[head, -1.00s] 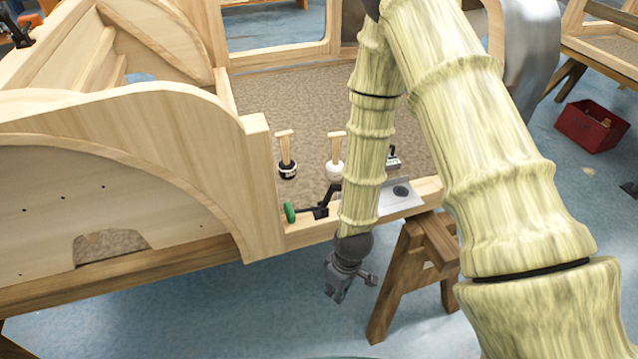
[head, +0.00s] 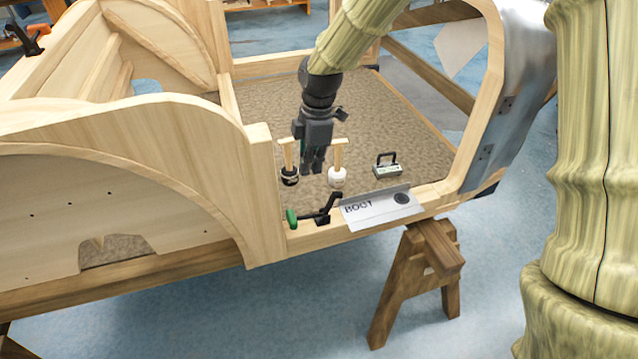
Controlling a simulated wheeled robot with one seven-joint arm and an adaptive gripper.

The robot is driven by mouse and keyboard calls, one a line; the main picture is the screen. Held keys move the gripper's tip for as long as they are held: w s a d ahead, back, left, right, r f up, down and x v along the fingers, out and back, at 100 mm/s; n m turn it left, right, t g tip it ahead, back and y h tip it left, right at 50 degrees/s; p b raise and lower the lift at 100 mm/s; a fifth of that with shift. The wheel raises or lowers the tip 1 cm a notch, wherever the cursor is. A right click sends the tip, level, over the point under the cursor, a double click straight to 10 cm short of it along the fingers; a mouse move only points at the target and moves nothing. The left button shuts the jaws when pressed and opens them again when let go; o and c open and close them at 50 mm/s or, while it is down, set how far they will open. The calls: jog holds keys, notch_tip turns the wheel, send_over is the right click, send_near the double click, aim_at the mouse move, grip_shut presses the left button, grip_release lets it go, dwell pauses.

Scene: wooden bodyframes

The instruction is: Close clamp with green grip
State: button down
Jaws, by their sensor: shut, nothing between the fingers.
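The clamp (head: 325,212) is black with a green grip (head: 291,218). It sits on the front wooden rail of the bodyframe, left of the metal BOOT plate. The green grip points left, beside the upright post, and a black arm of the clamp stands up at its right end. My gripper (head: 312,168) is above the brown floor of the frame, behind the clamp and apart from it. It points down, shut and empty, between two mallets.
A mallet with a black head (head: 289,176) and one with a white head (head: 337,176) stand close to my gripper. The BOOT plate (head: 380,206) and a small handled block (head: 387,168) are to the right. The wooden post (head: 265,195) rises left of the clamp.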

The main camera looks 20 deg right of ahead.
jog(key=f, duration=0.3)
jog(key=f+p, duration=0.1)
jog(key=f, duration=0.2)
jog(key=a+f+p, duration=0.1)
jog(key=f, duration=0.2)
jog(key=shift+f, duration=0.4)
jog(key=shift+w+d+f+p, duration=0.1)
jog(key=shift+d+f+p, duration=0.2)
jog(key=shift+d, duration=0.65)
jog(key=shift+d+f+p, duration=0.15)
jog(key=shift+d+f, duration=0.2)
jog(key=shift+d, duration=0.55)
